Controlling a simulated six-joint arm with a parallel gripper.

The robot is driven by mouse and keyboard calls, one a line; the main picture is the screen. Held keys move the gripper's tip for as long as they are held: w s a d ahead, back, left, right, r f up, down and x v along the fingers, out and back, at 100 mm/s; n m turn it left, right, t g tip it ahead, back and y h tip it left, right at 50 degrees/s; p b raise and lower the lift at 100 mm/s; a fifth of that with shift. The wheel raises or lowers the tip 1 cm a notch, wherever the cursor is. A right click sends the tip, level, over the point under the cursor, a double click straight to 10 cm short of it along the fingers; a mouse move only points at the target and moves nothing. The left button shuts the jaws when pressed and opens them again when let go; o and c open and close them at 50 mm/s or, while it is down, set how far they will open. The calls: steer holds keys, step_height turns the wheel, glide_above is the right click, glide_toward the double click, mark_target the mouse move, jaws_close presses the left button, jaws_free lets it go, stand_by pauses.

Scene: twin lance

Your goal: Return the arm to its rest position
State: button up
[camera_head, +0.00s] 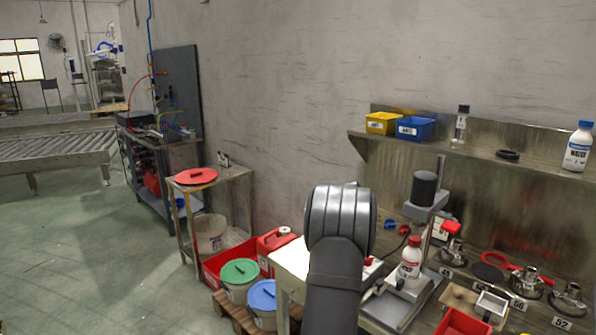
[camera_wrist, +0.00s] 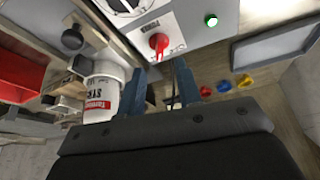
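My arm (camera_head: 335,265) rises from the bottom of the head view, reaching over the workbench. Its bulky joint hides my gripper there. In the wrist view my gripper (camera_wrist: 160,77) shows two blue fingers spread apart, with nothing visible held between them. A white container with a red label (camera_wrist: 100,97) is just left of the left finger; I cannot tell whether they touch. A grey panel with a red knob (camera_wrist: 159,42) and a green light (camera_wrist: 211,20) lies beyond the fingertips.
In the head view, a white bottle with a red cap (camera_head: 411,258) stands right of my arm, near a bench device (camera_head: 425,190). A shelf (camera_head: 460,147) with yellow (camera_head: 382,123) and blue bins (camera_head: 415,129) runs behind. Green (camera_head: 240,271) and blue lids (camera_head: 262,294) are left. Open floor (camera_head: 80,240) lies further left.

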steer(key=v, duration=1.2)
step_height(320, 180, down, 8)
steer(key=w+d+n+y, duration=0.1)
steer(key=w+d+n, duration=0.1)
steer(key=n, duration=0.2)
steer(key=shift+d+t+y, duration=0.3)
steer(key=shift+d+t, duration=0.1)
steer(key=shift+o, duration=0.2)
